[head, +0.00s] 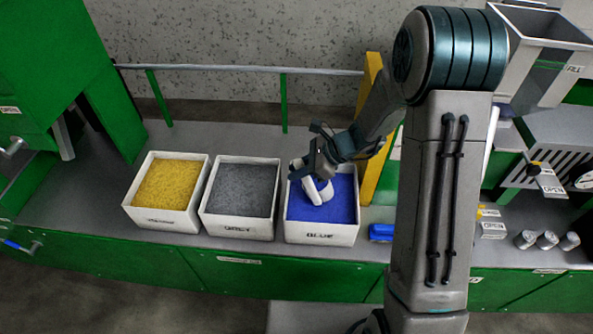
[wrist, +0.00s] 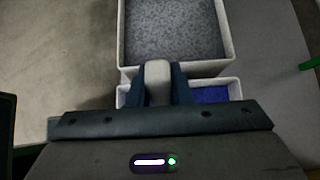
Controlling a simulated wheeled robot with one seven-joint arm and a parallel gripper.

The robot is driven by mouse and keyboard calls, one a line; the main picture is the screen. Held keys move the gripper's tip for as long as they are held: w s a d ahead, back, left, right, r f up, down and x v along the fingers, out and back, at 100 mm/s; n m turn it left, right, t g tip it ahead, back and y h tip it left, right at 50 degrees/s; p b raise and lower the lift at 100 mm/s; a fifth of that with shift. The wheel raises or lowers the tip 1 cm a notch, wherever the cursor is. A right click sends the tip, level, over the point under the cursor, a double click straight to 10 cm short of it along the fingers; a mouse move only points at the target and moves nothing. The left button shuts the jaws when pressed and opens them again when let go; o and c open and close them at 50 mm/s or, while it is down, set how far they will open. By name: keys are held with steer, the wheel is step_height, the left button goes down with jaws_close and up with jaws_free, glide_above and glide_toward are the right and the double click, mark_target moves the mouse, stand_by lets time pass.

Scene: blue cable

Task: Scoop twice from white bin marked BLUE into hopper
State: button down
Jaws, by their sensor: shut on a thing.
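The white bin marked BLUE (head: 320,235) stands at the right of a row of three bins and holds blue granules (head: 340,206). In the wrist view its rim (wrist: 234,88) and some blue show beyond my gripper. My gripper (head: 311,174) is over this bin, shut on a white scoop (head: 318,192). The scoop's pale handle shows between the two dark fingers in the wrist view (wrist: 158,82). The scoop is low at the blue granules; I cannot tell how deep it is or whether it is loaded. The grey metal hopper (head: 530,62) stands at the top right.
A yellow-filled bin (head: 160,222) and a grey-filled bin (head: 236,228) stand to the left on the counter. A yellow post (head: 372,150) stands right of the blue bin. A blue object (head: 381,232) and several pale cylinders (head: 547,240) lie farther right. A rail (head: 240,70) runs behind.

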steer(key=shift+y, duration=0.9)
steer(key=d+r, duration=0.1)
steer(key=r, duration=0.1)
steer(key=d+r+p, duration=0.1)
steer(key=r, duration=0.1)
steer(key=d+r+p, duration=0.1)
steer(key=r, duration=0.1)
steer(key=shift+d, duration=0.15)
steer(key=d+r+y+p, duration=0.1)
steer(key=d+r+p, duration=0.2)
steer(key=r, duration=0.6)
steer(key=shift+y+p, duration=0.4)
steer(key=shift+p, duration=0.5)
steer(key=shift+s, duration=0.15)
